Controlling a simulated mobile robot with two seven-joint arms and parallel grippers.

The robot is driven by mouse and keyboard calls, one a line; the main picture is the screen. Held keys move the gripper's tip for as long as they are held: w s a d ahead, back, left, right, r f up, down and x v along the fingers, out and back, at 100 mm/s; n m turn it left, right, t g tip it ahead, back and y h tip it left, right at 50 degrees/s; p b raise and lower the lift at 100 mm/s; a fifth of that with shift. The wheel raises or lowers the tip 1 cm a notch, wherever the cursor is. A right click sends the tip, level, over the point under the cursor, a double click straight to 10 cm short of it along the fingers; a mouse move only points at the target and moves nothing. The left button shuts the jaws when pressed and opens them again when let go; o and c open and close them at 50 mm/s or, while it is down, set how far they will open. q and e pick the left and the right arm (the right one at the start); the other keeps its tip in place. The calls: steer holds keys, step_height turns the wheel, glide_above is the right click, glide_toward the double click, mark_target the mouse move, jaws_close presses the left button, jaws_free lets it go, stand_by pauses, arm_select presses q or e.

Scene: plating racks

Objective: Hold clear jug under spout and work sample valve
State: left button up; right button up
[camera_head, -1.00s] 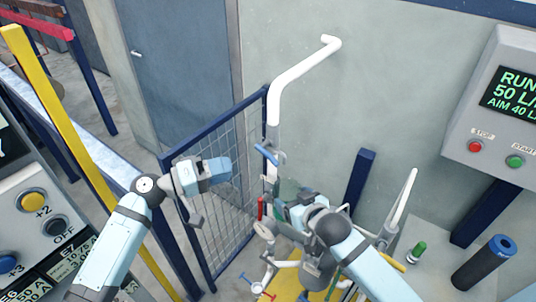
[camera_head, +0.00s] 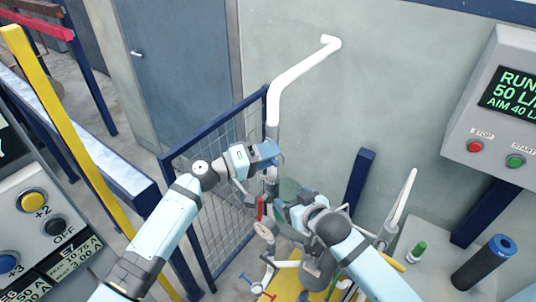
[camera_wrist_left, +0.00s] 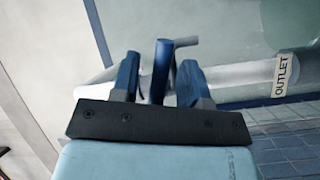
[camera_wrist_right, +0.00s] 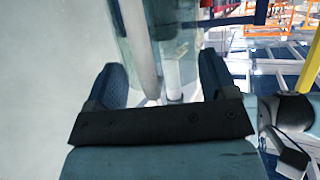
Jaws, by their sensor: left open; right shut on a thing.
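The blue sample valve lever (camera_wrist_left: 160,72) stands between the open fingers of my left gripper (camera_wrist_left: 160,80) in the left wrist view, with gaps on both sides. In the head view my left gripper (camera_head: 274,153) is at the upright pipe and covers most of the lever. My right gripper (camera_wrist_right: 163,78) is shut on the clear jug (camera_wrist_right: 188,30), which fills the space between its fingers. In the head view the jug (camera_head: 288,188) shows as a greenish patch by the pipe, below the left gripper. A pale spout or tube shows through the jug wall; its exact position relative to the mouth is unclear.
A white pipe (camera_head: 300,72) runs up the wall. A blue mesh fence (camera_head: 226,200) stands close on the left. An "OUTLET" label (camera_wrist_left: 286,74) is on the pipework. A control panel (camera_head: 500,110) is at right, and a dark cylinder (camera_head: 484,264) stands below it.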

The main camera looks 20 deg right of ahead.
arm_select(q)
jaws_close()
steer(key=shift+f+m+y, duration=0.15)
steer(key=shift+m+y, duration=0.15)
steer(key=shift+m, duration=0.2)
jaws_free()
steer(key=shift+a, duration=0.15)
steer(key=a, duration=1.1)
steer(key=shift+a+r, duration=0.35)
